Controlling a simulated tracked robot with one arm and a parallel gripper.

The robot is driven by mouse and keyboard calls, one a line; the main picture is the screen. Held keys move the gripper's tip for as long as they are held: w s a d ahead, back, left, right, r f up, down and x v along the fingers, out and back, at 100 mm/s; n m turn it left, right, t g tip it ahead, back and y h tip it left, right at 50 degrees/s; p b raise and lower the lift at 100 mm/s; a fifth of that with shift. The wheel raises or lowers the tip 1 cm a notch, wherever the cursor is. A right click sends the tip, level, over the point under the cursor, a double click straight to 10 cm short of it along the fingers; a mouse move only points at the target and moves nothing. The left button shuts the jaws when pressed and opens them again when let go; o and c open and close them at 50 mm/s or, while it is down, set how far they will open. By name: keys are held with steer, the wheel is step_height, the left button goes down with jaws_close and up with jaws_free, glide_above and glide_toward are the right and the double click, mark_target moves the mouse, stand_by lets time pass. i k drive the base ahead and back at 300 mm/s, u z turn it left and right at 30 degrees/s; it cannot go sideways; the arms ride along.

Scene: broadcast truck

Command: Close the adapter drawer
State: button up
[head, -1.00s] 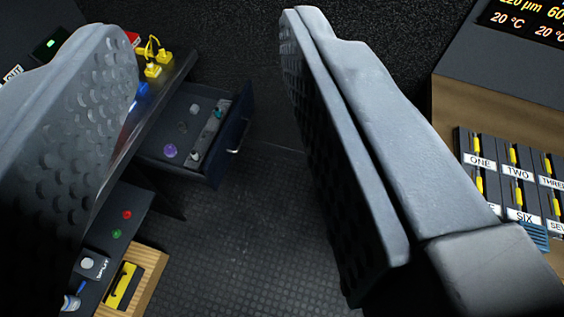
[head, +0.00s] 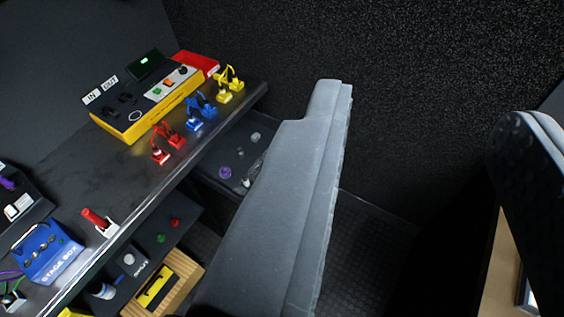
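The adapter drawer (head: 236,150) is pulled out from under the left desk. Its dark tray shows a purple round adapter (head: 225,173) and small grey pieces. My gripper (head: 430,107) is open, with a wide empty gap between its grey fingers. The left finger crosses the middle of the view and hides the drawer's front and handle. The right finger is at the right edge. I cannot tell whether the left finger touches the drawer.
The desk (head: 75,185) carries a yellow-sided box (head: 150,115), red, blue and yellow connectors, and a blue stage box (head: 50,253). A lower shelf (head: 190,205) holds buttons above a wooden crate (head: 185,270). Dark floor shows right of the left finger.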

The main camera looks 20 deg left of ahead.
mark_target(224, 153)
steer(key=u, duration=0.15)
steer(key=i, duration=0.45)
steer(key=u, duration=0.25)
steer(key=k, duration=1.2)
steer(key=z, duration=0.55)
steer(key=i, duration=1.75)
steer(key=u, duration=0.75)
